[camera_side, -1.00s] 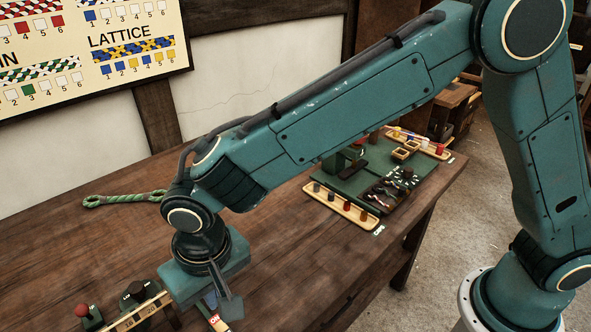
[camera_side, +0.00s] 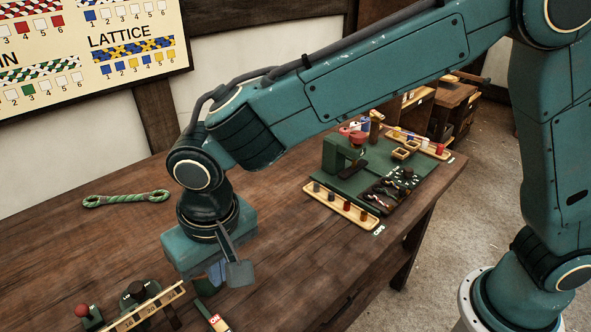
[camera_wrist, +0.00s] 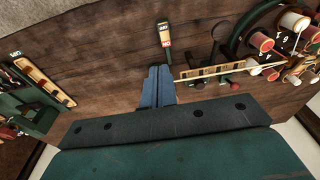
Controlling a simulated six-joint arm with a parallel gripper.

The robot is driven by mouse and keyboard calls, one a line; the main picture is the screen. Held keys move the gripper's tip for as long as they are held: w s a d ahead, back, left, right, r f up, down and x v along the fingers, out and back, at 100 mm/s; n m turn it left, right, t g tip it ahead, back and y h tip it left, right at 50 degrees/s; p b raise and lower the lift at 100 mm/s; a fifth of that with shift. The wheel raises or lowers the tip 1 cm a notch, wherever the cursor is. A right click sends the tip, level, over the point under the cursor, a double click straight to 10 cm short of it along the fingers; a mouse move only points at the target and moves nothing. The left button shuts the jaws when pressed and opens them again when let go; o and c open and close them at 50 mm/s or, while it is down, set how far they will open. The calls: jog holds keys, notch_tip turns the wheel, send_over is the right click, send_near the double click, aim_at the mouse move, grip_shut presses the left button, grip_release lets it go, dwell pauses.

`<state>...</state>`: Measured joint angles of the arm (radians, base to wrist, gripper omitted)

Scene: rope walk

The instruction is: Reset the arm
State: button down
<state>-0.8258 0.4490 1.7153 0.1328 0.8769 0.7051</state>
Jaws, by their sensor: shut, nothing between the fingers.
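My gripper (camera_side: 216,278) hangs from the wrist above the wooden workbench at the lower left of the side view, pointing down. In the wrist view my gripper (camera_wrist: 155,82) shows two blue-grey fingers pressed together with nothing between them. My arm reaches from its base at the right across the bench. The exact gap between the fingertips and the bench top is hard to tell.
A numbered gauge (camera_side: 148,306) and a red button (camera_side: 82,310) stand front left. A green-white rope (camera_side: 126,199) lies at the back. A green board (camera_side: 360,215) with tools and a cap tray (camera_side: 341,206) sits right.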

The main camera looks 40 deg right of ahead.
jog(key=s+d+r+t, duration=0.1)
jog(key=d+r, duration=0.5)
jog(key=d, duration=0.4)
jog(key=s+d+r+t, duration=0.1)
jog(key=d+r, duration=0.4)
jog(key=d, duration=0.5)
jog(key=s+d+t, duration=0.2)
jog(key=s+d, duration=1.1)
jog(key=s, duration=0.1)
jog(key=shift+s+d+r, duration=0.3)
jog(key=c, duration=1.5)
grip_release()
jog(key=shift+w, duration=0.1)
jog(key=shift+o, duration=1.1)
jog(key=shift+w+a+r, duration=0.15)
jog(key=shift+w, duration=0.05)
jog(key=w+a+g, duration=0.3)
jog(key=w+a, duration=1.1)
jog(key=w, duration=0.1)
jog(key=w+a+f+g, duration=0.1)
jog(key=a+f, duration=0.6)
jog(key=a, duration=0.3)
jog(key=w+a+f+g, duration=0.1)
jog(key=w+a+f, duration=0.1)
jog(key=a+f, duration=0.5)
jog(key=a, duration=0.3)
jog(key=shift+a, duration=0.4)
